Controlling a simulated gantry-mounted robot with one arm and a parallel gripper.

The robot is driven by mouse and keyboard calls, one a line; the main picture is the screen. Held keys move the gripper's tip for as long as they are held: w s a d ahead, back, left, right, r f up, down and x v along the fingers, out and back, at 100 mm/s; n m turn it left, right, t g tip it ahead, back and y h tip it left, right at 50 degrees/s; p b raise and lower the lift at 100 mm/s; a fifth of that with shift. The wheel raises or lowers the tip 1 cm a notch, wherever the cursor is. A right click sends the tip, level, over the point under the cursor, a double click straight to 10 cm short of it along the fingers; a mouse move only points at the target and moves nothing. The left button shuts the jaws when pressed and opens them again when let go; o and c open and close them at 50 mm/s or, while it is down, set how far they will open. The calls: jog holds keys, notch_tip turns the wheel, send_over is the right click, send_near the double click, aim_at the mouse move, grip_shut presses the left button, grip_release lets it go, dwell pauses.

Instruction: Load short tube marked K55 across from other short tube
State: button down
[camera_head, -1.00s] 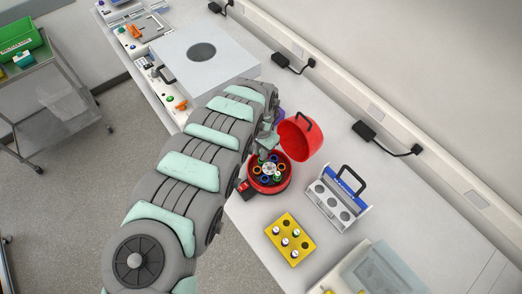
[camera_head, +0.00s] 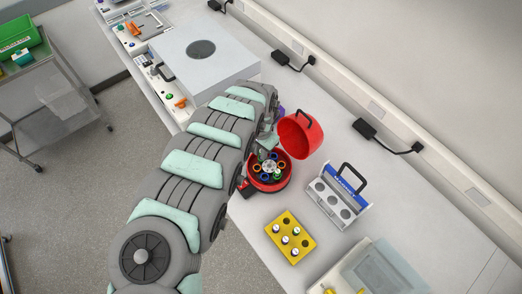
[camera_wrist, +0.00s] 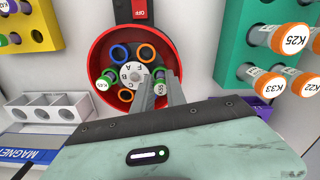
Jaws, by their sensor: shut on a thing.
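The red centrifuge (camera_head: 268,187) stands open on the bench, and its bowl (camera_wrist: 98,55) fills the middle of the wrist view. Its rotor (camera_wrist: 133,73) has blue, orange and green ringed slots around a lettered hub. One white-capped short tube (camera_wrist: 103,83) sits in a green-ringed slot on the left; its label is too small to read surely. My gripper (camera_wrist: 160,95) is over the rotor's right side, shut on another short tube (camera_wrist: 160,86), apparently K55, at a slot roughly opposite the first. Whether it is fully seated cannot be told.
The red lid (camera_head: 300,135) stands raised behind the bowl. A yellow rack (camera_head: 275,231) with several tubes and a blue-and-white magnetic rack (camera_head: 338,203) are nearby. In the wrist view, a green rack (camera_wrist: 235,40) with orange-ringed tubes such as K25 (camera_wrist: 285,38) is close on the right.

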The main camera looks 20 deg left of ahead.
jog(key=shift+f, duration=0.15)
jog(key=shift+f+b, duration=0.3)
jog(key=shift+f, duration=0.25)
jog(key=c, duration=1.3)
grip_release()
jog(key=shift+o, duration=0.3)
jog(key=o, duration=0.5)
jog(key=shift+o, duration=0.2)
jog(key=shift+r, duration=0.1)
